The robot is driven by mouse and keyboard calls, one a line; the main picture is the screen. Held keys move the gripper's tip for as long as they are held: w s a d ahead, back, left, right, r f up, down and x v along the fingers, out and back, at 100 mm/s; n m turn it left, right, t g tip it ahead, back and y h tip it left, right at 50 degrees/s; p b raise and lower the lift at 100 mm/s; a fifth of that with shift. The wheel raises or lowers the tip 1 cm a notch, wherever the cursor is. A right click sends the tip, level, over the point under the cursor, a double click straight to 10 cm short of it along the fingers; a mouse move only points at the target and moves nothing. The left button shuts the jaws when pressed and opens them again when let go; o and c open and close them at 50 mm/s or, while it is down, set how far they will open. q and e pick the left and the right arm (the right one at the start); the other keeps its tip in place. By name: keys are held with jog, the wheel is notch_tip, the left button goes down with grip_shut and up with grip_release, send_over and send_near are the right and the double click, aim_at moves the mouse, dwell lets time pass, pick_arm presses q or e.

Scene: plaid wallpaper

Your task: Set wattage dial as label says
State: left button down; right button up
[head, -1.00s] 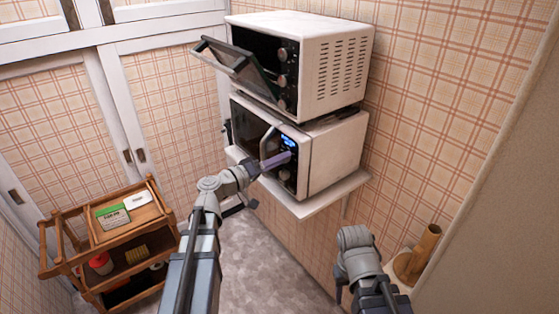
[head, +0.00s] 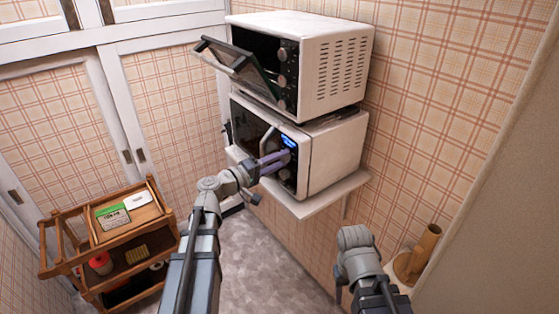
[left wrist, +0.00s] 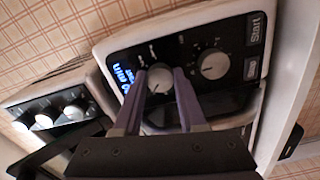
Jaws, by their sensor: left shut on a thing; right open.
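The white microwave (head: 338,152) stands on a wall shelf, with a dark control panel and a lit blue display (head: 289,141). In the left wrist view the panel appears turned, with two round dials and Start and Stop buttons. My left gripper (head: 284,158) has its purple fingers on either side of the dial nearer the display (left wrist: 160,79) and is shut on it. The other dial (left wrist: 213,65) is free beside it. The dial markings are too small to read. A green-and-white box (head: 112,216) lies on the wooden cart; its print is unreadable. My right gripper's fingers are hidden behind its wrist.
A toaster oven (head: 335,65) with its door (head: 238,66) hanging open sits on top of the microwave. The shelf (head: 318,205) juts from the wall. The wooden cart (head: 160,222) stands at the left. A brown cylinder (head: 424,248) stands at the right. The floor between is clear.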

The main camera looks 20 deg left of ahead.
pick_arm(q)
jog(key=shift+c, duration=2.3)
grip_release()
jog(key=v, duration=0.7)
jog(key=shift+s+a, duration=0.25)
jog(key=shift+s, duration=0.1)
jog(key=shift+d+f, duration=0.1)
